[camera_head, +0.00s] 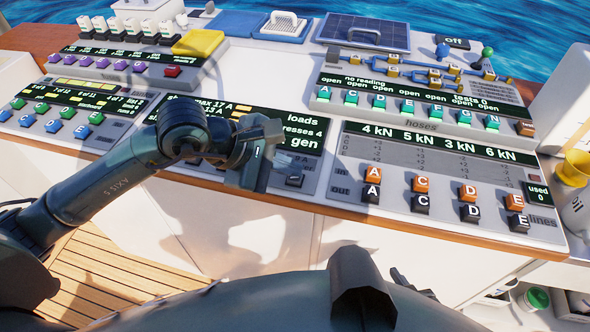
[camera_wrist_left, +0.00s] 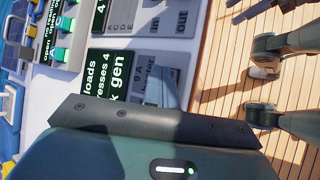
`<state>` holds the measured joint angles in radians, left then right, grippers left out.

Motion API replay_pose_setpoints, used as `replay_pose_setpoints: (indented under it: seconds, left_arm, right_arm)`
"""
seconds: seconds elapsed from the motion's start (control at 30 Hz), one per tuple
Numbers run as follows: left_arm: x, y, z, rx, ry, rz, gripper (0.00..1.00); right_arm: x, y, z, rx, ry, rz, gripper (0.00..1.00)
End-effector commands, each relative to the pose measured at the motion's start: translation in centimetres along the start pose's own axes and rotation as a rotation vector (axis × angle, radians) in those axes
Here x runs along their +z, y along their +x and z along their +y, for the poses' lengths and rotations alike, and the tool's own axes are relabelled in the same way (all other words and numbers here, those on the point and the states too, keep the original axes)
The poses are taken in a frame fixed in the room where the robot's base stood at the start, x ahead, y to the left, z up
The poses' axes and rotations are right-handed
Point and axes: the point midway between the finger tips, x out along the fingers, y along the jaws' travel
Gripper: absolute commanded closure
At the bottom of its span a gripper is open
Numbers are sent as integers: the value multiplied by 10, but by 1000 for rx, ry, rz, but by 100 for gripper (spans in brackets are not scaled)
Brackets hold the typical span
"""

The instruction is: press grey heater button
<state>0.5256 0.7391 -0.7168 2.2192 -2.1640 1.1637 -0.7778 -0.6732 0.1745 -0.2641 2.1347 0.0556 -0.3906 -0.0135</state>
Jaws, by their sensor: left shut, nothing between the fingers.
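My left gripper (camera_head: 282,162) is shut and empty, over the lower right part of the loads panel. I cannot tell whether it touches the button. My right gripper (camera_head: 412,285) shows only partly, low in the head view.
Panels with green, blue and purple buttons (camera_head: 105,65) are to the left. A wooden edge (camera_head: 340,212) runs along the console front.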

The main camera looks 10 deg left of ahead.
Motion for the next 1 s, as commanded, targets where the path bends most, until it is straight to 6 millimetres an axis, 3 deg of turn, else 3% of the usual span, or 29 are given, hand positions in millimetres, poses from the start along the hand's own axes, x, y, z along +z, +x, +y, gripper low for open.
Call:
replay_pose_setpoints:
  seconds: [0.3, 0.73, 1.0]
  left_arm:
    - [10, -14, 10, -1, 1, 1, 100]
    - [11, -16, 12, 1, 1, 0, 100]
    - [24, -34, 25, 2, 1, 1, 100]
  right_arm:
    - [-8, -6, -1, -1, -3, -2, 64]
    - [-9, -7, 0, -3, -12, -5, 64]
    - [-21, -14, -1, -2, -11, -4, 64]
